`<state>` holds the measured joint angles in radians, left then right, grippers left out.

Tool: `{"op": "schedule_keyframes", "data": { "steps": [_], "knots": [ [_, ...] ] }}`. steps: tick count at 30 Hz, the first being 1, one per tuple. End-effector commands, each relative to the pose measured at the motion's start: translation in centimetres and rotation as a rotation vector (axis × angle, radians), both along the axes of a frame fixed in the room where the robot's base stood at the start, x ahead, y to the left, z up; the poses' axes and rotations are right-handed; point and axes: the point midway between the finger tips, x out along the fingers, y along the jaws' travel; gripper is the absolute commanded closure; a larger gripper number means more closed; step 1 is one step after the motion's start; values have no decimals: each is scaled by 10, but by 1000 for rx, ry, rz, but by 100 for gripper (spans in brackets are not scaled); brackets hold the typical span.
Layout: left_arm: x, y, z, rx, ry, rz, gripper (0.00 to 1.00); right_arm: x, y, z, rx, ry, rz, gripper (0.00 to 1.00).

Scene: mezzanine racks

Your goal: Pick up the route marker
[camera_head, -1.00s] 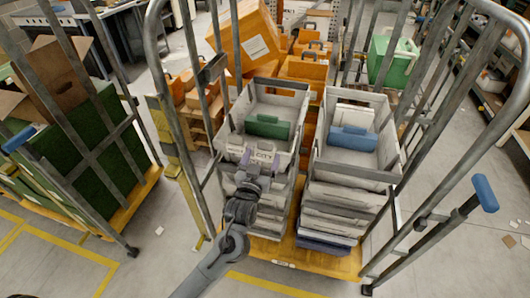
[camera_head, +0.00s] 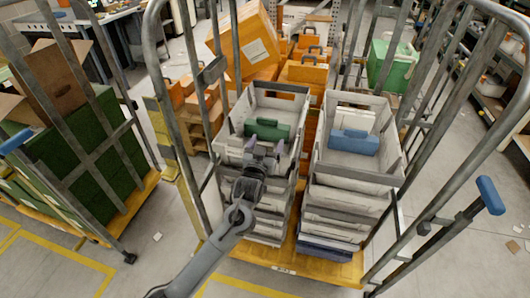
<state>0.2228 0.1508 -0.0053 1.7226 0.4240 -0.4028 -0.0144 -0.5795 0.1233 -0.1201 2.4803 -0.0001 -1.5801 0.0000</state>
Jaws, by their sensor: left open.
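My left gripper (camera_head: 264,148) is open and sits at the near rim of the left grey tote (camera_head: 296,108), in the head view. A dark green piece (camera_head: 268,129) with a raised handle-like top stands inside that tote, just beyond the fingertips. A similar blue piece (camera_head: 354,141) lies in the right grey tote (camera_head: 352,180), in front of white sheets. I cannot tell for sure which thing is the route marker. The gripper hides part of the left tote's near wall, and any contact there is unclear. My right gripper is not in view.
Both totes top stacks on a yellow-based roll cage (camera_head: 290,268). Its grey metal posts (camera_head: 181,120) rise close on both sides. Orange crates (camera_head: 303,75) stand behind. A cart with green boxes (camera_head: 75,150) is at left. A blue-tipped bar (camera_head: 489,195) juts out at right.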

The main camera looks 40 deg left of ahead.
Motion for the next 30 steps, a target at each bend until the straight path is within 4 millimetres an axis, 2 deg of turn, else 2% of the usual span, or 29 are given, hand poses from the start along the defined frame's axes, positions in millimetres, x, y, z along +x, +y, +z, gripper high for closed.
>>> {"op": "schedule_keyframes", "data": {
  "steps": [3, 12, 14, 23, 30],
  "knots": [
    [0, 0, 0, 0, 0, 0, 16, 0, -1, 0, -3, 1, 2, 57],
    [0, 0, 0, 0, 1, 0, 62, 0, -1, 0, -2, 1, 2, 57],
    [0, 0, -1, 1, 1, 0, 70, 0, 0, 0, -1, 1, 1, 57],
    [0, -1, 0, 0, 3, 0, 70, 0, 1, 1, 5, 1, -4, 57],
    [0, 0, 15, 0, 0, 0, 70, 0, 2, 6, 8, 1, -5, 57]
  ]
}}
